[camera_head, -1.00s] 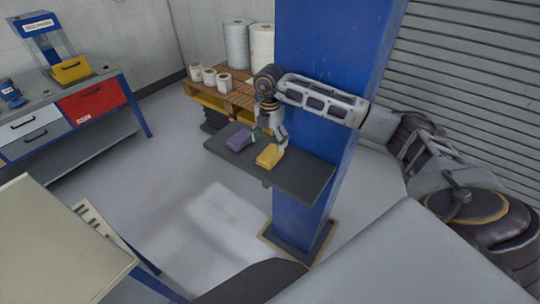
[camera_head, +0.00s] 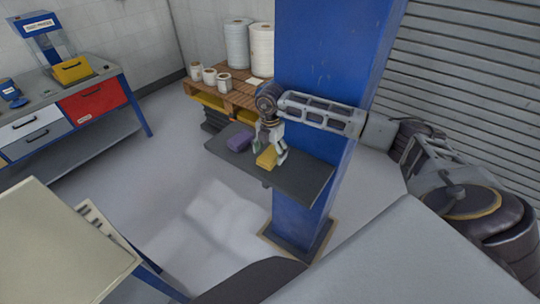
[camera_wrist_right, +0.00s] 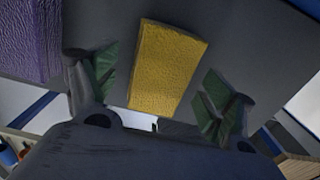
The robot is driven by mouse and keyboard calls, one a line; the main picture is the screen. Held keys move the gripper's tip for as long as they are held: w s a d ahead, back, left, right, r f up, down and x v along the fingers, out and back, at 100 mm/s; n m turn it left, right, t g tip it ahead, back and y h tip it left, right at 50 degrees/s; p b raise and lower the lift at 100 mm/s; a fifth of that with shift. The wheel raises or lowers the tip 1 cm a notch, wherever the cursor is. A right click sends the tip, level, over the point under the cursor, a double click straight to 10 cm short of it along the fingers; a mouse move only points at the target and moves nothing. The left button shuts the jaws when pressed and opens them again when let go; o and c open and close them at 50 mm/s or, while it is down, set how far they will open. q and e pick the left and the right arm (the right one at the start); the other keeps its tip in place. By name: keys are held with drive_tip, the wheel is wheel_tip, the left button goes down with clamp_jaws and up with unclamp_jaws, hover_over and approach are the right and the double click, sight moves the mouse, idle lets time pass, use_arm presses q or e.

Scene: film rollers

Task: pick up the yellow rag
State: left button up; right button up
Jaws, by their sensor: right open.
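The yellow rag (camera_head: 266,157) is a folded block lying on a dark grey shelf (camera_head: 305,179) on the blue column. My right gripper (camera_head: 269,155) is over the rag, pointing down, and hides part of it. In the right wrist view the rag (camera_wrist_right: 167,68) shows between the two spread green-padded fingers (camera_wrist_right: 160,92), with a gap on each side. The right gripper is open and holds nothing. A purple rag (camera_head: 238,140) lies on the shelf to the left of the yellow one; it also shows in the right wrist view (camera_wrist_right: 33,40). My left gripper is out of view.
The blue column (camera_head: 318,70) rises directly behind the shelf. A wooden pallet (camera_head: 222,97) with white rolls stands behind on the left. A workbench (camera_head: 60,115) with drawers is at far left. A pale table (camera_head: 60,250) fills the lower left. Open floor lies between.

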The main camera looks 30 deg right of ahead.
sight(270, 153)
drive_tip(key=shift+f, duration=0.55)
drive_tip(key=c, duration=1)
drive_tip(key=shift+r, duration=0.2)
drive_tip(key=shift+c, duration=0.2)
drive_tip(key=shift+r+b, duration=0.85)
drive_tip(key=shift+r, duration=4)
